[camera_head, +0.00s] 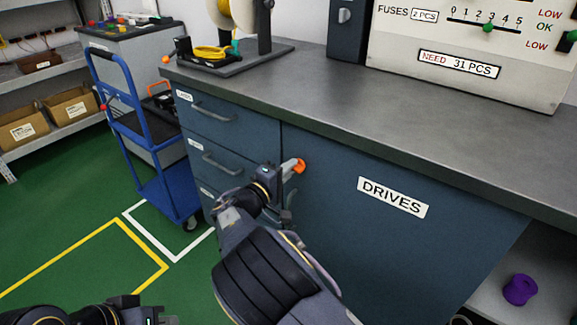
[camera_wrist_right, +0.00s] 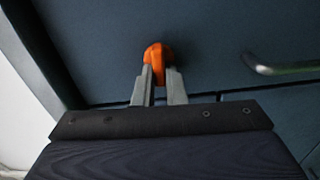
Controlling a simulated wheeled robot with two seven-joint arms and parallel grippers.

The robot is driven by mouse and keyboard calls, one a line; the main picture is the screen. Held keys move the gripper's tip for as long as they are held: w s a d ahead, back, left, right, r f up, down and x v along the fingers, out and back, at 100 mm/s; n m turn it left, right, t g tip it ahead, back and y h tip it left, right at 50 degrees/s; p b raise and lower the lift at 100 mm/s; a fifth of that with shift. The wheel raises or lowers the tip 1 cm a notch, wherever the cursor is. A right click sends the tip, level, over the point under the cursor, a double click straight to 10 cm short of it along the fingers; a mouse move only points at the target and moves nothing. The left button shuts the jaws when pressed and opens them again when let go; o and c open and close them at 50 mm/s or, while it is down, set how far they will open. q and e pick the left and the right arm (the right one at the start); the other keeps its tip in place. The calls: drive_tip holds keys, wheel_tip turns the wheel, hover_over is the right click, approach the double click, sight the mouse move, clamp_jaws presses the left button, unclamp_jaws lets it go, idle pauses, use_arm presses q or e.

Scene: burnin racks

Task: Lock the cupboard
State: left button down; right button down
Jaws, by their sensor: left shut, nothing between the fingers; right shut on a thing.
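The cupboard is a dark blue door (camera_head: 400,245) labelled DRIVES under the grey worktop, and it looks closed. An orange key-like knob (camera_head: 299,165) is at the door's upper left. My right gripper (camera_head: 290,170) is at it, fingers shut on the orange knob, which also shows between the fingertips in the right wrist view (camera_wrist_right: 158,58). The knob's lower part is hidden by the fingers. I cannot tell whether the lock is turned. My left gripper (camera_head: 150,312) is low at the bottom left of the head view, shut and empty, away from the cupboard.
Drawers with bar handles (camera_head: 222,165) are left of the door. A blue trolley (camera_head: 150,140) stands further left. A test panel (camera_head: 480,45) and a spool stand (camera_head: 240,45) are on the worktop (camera_head: 330,95). A purple spool (camera_head: 520,290) lies on the open shelf at right.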

drive_tip(key=shift+n, duration=0.4)
drive_tip(key=c, duration=1.5)
unclamp_jaws()
drive_tip(key=p+v, duration=0.1)
drive_tip(key=v, duration=0.6)
drive_tip(key=shift+s+a+f, duration=0.1)
drive_tip(key=shift+s+a, duration=0.15)
drive_tip(key=shift+s, duration=0.05)
drive_tip(key=shift+s, duration=0.1)
